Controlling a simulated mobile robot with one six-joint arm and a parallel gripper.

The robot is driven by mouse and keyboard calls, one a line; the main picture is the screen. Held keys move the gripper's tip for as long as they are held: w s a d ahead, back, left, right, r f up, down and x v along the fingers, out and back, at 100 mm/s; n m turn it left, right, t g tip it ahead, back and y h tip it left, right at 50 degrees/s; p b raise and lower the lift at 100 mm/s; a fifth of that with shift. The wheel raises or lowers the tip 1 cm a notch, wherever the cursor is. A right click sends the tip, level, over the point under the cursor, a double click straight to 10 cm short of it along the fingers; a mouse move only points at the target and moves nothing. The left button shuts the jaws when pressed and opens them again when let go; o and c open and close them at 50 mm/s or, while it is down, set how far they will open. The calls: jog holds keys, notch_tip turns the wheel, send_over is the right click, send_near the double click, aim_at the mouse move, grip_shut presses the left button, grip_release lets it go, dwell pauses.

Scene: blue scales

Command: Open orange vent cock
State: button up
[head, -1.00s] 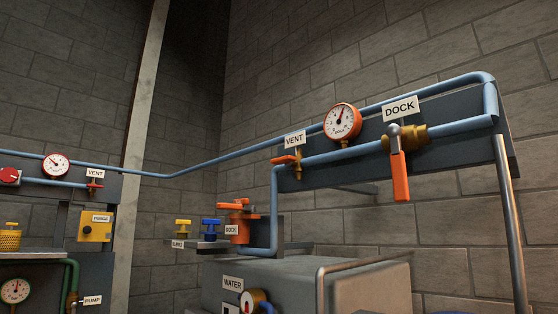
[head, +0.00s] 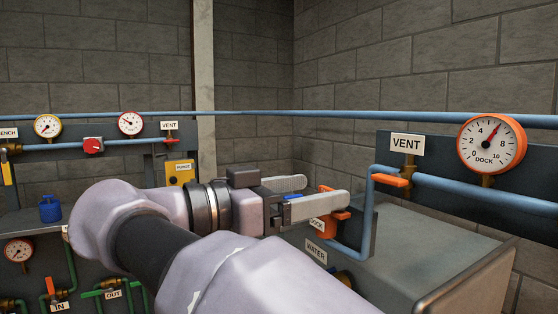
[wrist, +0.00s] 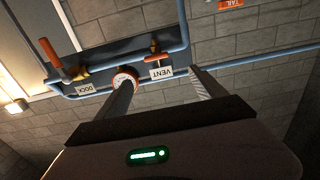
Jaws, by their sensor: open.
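The orange vent cock (head: 390,180) is a small lever on the blue pipe, just below the white VENT label (head: 407,143). Its lever lies roughly level. In the wrist view the orange lever (wrist: 158,58) shows beyond the fingertips, beside the upside-down VENT label (wrist: 162,72). My gripper (head: 327,188) reaches in from the left with its two grey fingers apart and nothing between them. In the wrist view my gripper (wrist: 162,76) frames the VENT label, clear of the cock.
The orange-rimmed DOCK gauge (head: 492,143) sits right of the cock. An orange DOCK valve (head: 330,220) stands behind the fingertips, partly hidden. Another red vent cock (head: 170,140) is on the left panel.

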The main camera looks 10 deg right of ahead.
send_near(385, 180)
jog(key=p+x, duration=0.1)
jog(key=x, duration=0.9)
jog(key=shift+w+d, duration=0.15)
jog(key=shift+d, duration=0.15)
jog(key=shift+w+d, duration=0.2)
jog(key=shift+d, duration=0.05)
jog(key=c, duration=1.4)
jog(key=shift+o, duration=0.2)
